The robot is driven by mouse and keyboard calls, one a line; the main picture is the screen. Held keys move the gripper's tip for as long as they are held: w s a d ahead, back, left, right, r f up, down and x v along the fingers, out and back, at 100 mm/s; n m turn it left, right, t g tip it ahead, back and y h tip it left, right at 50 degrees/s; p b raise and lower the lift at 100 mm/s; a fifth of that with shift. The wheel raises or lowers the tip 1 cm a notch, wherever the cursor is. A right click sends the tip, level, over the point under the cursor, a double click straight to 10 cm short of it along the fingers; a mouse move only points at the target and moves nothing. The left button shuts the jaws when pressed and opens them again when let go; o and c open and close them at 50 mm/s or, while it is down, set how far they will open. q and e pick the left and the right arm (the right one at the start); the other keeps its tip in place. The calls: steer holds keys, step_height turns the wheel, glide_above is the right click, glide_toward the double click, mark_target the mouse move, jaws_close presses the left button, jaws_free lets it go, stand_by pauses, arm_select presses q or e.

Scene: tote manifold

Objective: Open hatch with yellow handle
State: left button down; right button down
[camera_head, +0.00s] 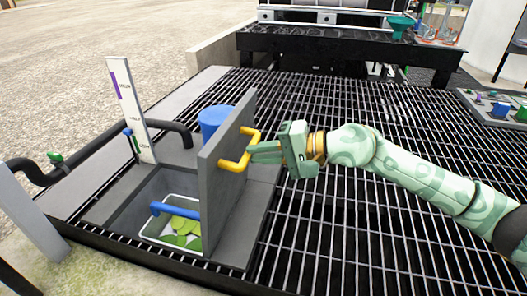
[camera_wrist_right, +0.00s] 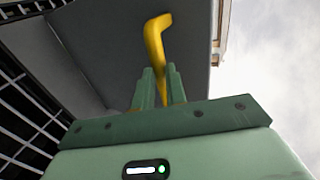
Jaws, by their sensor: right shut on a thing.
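The grey hatch panel (camera_head: 221,180) stands roughly upright, open beside a sunken bay. Its yellow handle (camera_head: 235,165) is on the panel's right face. My right gripper (camera_head: 254,151) is at the handle, reaching in from the right, with its fingers closed around it. In the right wrist view the yellow handle (camera_wrist_right: 155,50) rises from between the two green fingers (camera_wrist_right: 162,88). My left gripper is not in view.
In the bay, a white tote (camera_head: 150,229) holds green pieces, with a blue bar (camera_head: 175,210) above it. A blue cylinder (camera_head: 214,122) stands behind the panel. A white marked post (camera_head: 131,110) and black pipe (camera_head: 172,127) are left. Grating (camera_head: 340,125) lies right.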

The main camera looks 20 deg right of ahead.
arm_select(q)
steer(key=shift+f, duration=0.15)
arm_select(e)
step_height(320, 180, down, 3)
steer(key=shift+s+r, duration=0.15)
steer(key=shift+r, duration=0.05)
steer(key=c, duration=1.5)
jaws_free()
steer(key=shift+a, duration=0.1)
steer(key=shift+o, duration=0.3)
steer(key=shift+w+a+f, duration=0.1)
steer(key=shift+w+f, duration=0.1)
steer(key=shift+w, duration=0.05)
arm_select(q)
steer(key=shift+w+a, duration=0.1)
arm_select(e)
steer(key=shift+r, duration=0.35)
steer(key=shift+r, duration=0.15)
